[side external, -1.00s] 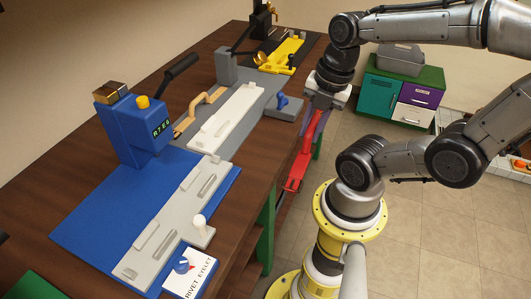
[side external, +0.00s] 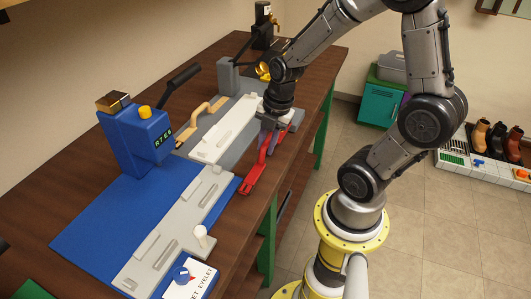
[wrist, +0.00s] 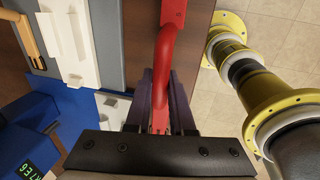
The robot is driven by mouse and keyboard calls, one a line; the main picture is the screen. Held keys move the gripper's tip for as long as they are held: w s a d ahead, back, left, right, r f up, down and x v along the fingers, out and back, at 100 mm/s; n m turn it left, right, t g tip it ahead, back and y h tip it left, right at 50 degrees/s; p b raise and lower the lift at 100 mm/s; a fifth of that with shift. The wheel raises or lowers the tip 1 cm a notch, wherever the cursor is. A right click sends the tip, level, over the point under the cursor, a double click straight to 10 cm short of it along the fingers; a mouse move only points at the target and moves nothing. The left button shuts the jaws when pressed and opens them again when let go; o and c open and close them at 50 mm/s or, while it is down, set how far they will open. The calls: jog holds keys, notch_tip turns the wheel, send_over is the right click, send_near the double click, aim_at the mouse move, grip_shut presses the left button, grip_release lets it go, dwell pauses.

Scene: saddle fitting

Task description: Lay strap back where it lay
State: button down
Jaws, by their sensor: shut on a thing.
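The strap is a long red piece (side external: 255,174) with a wider flat end. My gripper (side external: 270,143) is shut on it, with purple fingers on either side. In the side view the strap shows by the bench's front edge, beside the white plate (side external: 226,130) and the grey jig plate (side external: 205,190). I cannot tell whether it touches the bench. In the wrist view the red strap (wrist: 168,50) runs up from between the fingertips (wrist: 162,115), over wood near the bench edge. The part between the fingers is partly hidden.
A blue press (side external: 137,140) stands on a blue mat (side external: 90,222). A tan handle (side external: 203,122) lies beside the white plate. Bare wood (side external: 60,165) shows at the left; floor lies right of the bench.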

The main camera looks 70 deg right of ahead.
jog(key=shift+w+d+f, duration=0.1)
jog(key=shift+w+f, duration=0.05)
jog(key=shift+f, duration=0.75)
jog(key=shift+w+f, duration=0.1)
jog(key=shift+f, duration=0.8)
jog(key=shift+f, duration=0.1)
jog(key=c, duration=0.8)
grip_release()
notch_tip(320, 180, up, 11)
jog(key=s, duration=0.2)
jog(key=s+a+r+m+t, duration=0.1)
jog(key=s+a+r+m, duration=0.1)
jog(key=m, duration=0.4)
jog(key=s+a+r+m+t, duration=0.1)
jog(key=s+a+r+m, duration=0.1)
jog(key=m, duration=0.4)
jog(key=s+a+r+m+t, duration=0.1)
jog(key=s+a+r+m, duration=0.2)
jog(key=a+m, duration=0.2)
jog(key=shift+s+r+m, duration=0.1)
jog(key=shift+r+m, duration=0.25)
jog(key=shift+m, duration=0.15)
